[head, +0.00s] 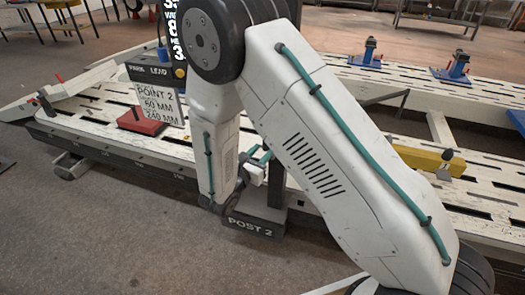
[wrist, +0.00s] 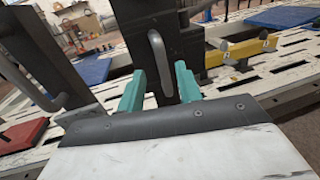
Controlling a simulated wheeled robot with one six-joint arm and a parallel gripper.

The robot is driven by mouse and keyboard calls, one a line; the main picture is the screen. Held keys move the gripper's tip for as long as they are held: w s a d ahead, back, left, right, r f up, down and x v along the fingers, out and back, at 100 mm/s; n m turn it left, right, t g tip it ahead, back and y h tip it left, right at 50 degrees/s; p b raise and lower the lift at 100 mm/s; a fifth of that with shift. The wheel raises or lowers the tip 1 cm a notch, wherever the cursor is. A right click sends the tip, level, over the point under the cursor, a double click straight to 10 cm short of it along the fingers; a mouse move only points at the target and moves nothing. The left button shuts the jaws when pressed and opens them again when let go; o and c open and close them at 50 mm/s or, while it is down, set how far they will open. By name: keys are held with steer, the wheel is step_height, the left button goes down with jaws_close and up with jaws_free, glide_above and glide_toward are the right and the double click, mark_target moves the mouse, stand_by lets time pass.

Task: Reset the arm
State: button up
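My white arm with a teal cable fills the middle of the head view and bends down to my gripper (head: 258,155) beside the dark post marked POST 2 (head: 255,227). In the wrist view the two teal fingers of my gripper (wrist: 160,82) stand apart, one on each side of a grey upright handle (wrist: 158,60). The handle is on a dark post (wrist: 150,30). Dark gaps show between handle and fingers, so the gripper looks open; contact cannot be told. Much of the post is hidden behind my arm in the head view.
A slotted white bench frame (head: 100,108) runs across, with a red block (head: 142,121), a yellow clamp (head: 428,160) and blue-based fixtures (head: 366,58) on it. Grey floor in front is clear.

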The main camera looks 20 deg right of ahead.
steer(key=s+d+r+m+g, duration=0.4)
steer(key=s+d+m+g, duration=0.1)
steer(key=s+m+g, duration=0.25)
steer(key=s+d+r+m+g, duration=0.45)
steer(key=s+m+g, duration=0.2)
steer(key=s, duration=0.25)
steer(key=s+r+m+t+y, duration=0.3)
steer(key=s+r+m+y, duration=0.9)
steer(key=s+r, duration=0.3)
steer(key=shift+s+a+m+y, duration=0.3)
steer(key=shift+s+y, duration=0.3)
steer(key=shift+s, duration=0.05)
